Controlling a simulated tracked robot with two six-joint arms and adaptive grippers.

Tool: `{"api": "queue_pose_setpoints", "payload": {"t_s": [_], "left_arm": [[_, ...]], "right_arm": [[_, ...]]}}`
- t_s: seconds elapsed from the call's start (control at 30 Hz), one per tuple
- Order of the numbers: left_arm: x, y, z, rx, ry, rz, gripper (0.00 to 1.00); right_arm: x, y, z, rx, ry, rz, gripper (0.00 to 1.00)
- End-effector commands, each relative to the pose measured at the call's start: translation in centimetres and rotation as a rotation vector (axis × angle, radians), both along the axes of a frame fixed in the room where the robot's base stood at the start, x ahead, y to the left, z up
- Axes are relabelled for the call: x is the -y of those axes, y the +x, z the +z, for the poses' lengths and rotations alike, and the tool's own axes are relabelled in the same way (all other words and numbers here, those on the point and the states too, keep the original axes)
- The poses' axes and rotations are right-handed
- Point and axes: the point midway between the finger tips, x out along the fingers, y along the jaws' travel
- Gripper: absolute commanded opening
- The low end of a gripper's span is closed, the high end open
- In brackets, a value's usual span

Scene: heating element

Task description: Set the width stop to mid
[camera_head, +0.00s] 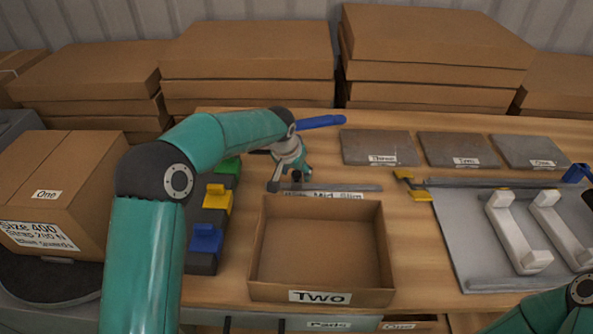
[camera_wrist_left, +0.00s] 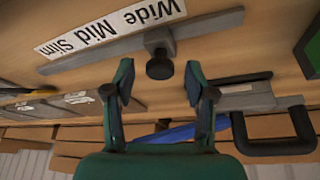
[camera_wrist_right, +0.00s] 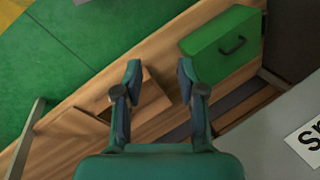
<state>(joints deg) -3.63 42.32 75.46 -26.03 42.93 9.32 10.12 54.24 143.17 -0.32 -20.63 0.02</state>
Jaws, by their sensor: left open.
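The width stop is a dark round knob (camera_wrist_left: 160,66) on a grey slider, set on a thin grey rail (camera_head: 345,187). Beside the rail is a white label (camera_head: 322,195) reading Wide, Mid, Slim; it also shows in the left wrist view (camera_wrist_left: 105,30). The knob stands at the Wide end of the label. My left gripper (camera_head: 283,176) is over that end of the rail. In the left wrist view its open fingers (camera_wrist_left: 157,82) have the knob just ahead of the gap, not gripped. My right gripper (camera_wrist_right: 157,80) is open and empty, away from the rail.
An open cardboard box (camera_head: 320,295) marked Two stands just in front of the rail. A blue handle (camera_head: 320,122) lies behind the left gripper. Grey plates (camera_head: 375,147) lie at the back.

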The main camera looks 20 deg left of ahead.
Motion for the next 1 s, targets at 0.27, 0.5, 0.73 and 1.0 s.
{"api": "queue_pose_setpoints", "payload": {"t_s": [0.27, 0.5, 0.73, 1.0], "left_arm": [[-0.1, 0.0, 0.0, 0.0, 0.001, 0.001, 0.47], [-0.1, 0.0, 0.0, 0.0, 0.001, 0.001, 0.07], [-0.2, -0.1, 0.0, -0.001, 0.0, 0.002, 0.0], [2.0, 0.6, 0.0, -0.001, 0.001, -0.002, 0.0]], "right_arm": [[0.0, 0.0, 0.0, 0.0, 0.0, 0.0, 0.4], [0.0, 0.0, 0.0, 0.0, 0.0, 0.0, 0.4], [0.0, 0.0, 0.0, 0.0, 0.0, 0.0, 0.4], [0.0, 0.0, 0.0, 0.0, 0.0, 0.0, 0.4]]}}
